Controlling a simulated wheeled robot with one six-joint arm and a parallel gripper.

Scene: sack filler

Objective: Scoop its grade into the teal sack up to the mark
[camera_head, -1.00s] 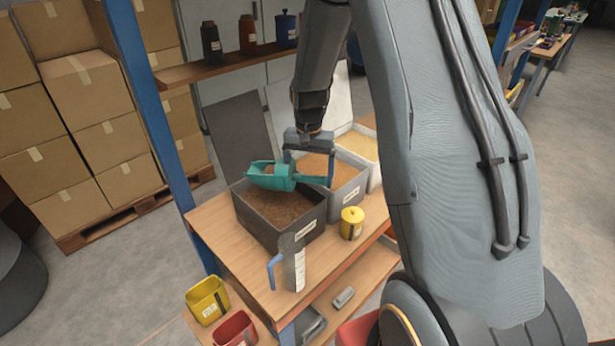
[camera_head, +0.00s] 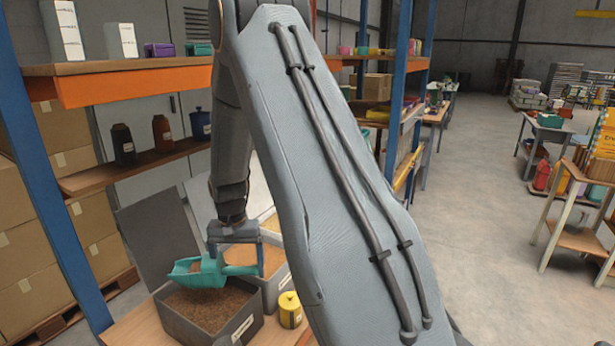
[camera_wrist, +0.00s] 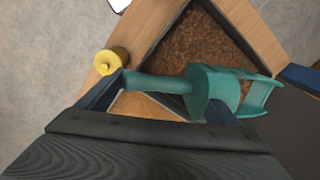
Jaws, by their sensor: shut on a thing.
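My gripper (camera_head: 234,262) is shut on the handle of a teal scoop (camera_head: 203,274). The scoop is over the grey bin of dark brown grain (camera_head: 232,330), level or nearly so. In the wrist view the scoop (camera_wrist: 207,90) lies across the picture, its handle between my fingers (camera_wrist: 165,86). Brown shows at its mouth, but I cannot tell whether this is grain inside it or the bin beyond. Beside this bin is a bin of orange-brown grain (camera_head: 242,254), and behind that a paler one (camera_head: 272,222), partly hidden by my arm. I cannot make out the teal sack.
A yellow lidded pot (camera_head: 290,310) stands beside the bins on the wooden bench (camera_head: 135,328). A blue rack post (camera_head: 62,190) rises at left. Shelves above hold dark, brown and blue jars (camera_head: 201,124). Open floor (camera_head: 480,240) lies right, with a wooden stand (camera_head: 580,238) beyond.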

